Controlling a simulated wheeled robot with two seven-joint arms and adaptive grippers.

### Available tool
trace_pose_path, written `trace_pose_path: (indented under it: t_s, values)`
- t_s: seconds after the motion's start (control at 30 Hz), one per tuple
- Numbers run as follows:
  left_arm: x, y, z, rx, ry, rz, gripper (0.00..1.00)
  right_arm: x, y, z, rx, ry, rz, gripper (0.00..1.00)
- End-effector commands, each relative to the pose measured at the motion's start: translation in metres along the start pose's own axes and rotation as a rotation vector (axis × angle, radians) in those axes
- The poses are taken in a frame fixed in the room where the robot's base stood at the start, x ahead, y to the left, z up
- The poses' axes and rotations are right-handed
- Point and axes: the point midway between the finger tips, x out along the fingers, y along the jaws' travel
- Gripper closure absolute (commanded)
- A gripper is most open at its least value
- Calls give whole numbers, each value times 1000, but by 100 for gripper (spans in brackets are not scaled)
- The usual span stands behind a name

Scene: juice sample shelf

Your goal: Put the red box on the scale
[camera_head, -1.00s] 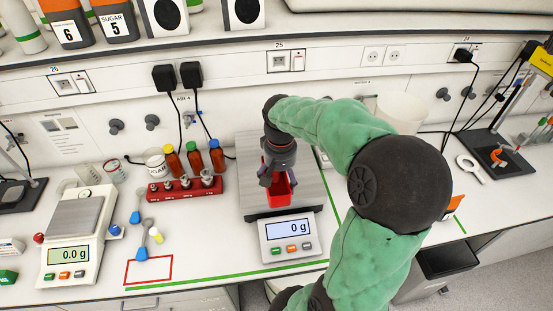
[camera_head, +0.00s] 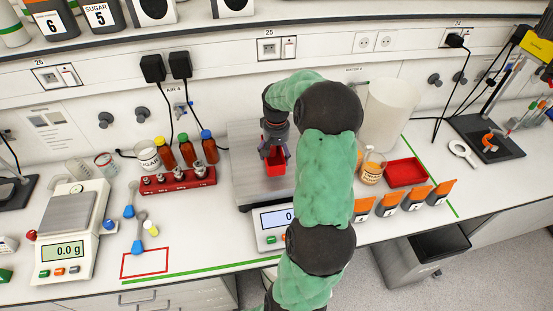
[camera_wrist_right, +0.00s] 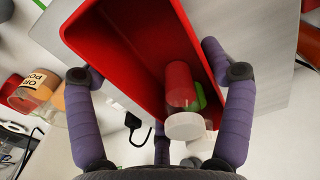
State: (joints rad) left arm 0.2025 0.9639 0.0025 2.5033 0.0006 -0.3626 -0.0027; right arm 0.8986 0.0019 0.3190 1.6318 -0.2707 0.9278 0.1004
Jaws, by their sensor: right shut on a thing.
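My right gripper (camera_head: 275,146) points down over the large scale's grey plate (camera_head: 247,140) and is shut on the red box (camera_head: 276,163). In the right wrist view the open-topped red box (camera_wrist_right: 125,50) sits between the purple fingers. A small container with a white lid (camera_wrist_right: 184,126) and a green item (camera_wrist_right: 200,96) show at the box's lower right there. I cannot tell whether the box touches the plate. The scale's display (camera_head: 274,218) is partly hidden by my right arm; a 0 shows. My left gripper is not in view.
A smaller scale (camera_head: 70,215) reading 0.0 g stands at the left. A red weight rack (camera_head: 178,182) and brown bottles stand left of the plate. A red tray (camera_head: 405,173), a jar (camera_head: 372,168) and several orange-topped containers (camera_head: 414,198) stand to the right.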

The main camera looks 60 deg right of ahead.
Motion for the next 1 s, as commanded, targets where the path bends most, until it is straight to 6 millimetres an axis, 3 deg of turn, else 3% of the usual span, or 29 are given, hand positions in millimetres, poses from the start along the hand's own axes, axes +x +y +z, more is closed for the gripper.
trace_pose_path:
  t_s: [0.17,0.4,0.77,0.8,0.83,0.87,1.0]
  values:
    - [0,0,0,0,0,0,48,9,2,-7,0,0,0,56]
    - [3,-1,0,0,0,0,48,37,2,-6,0,-1,1,56]
    - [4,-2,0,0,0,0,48,41,2,-6,0,1,0,56]
    - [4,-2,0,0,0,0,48,41,2,-6,0,0,0,13]
    - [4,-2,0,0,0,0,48,41,2,-6,0,0,0,4]
    - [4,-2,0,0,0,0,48,41,2,-6,0,0,0,0]
    - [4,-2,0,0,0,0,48,41,2,-6,0,0,0,0]
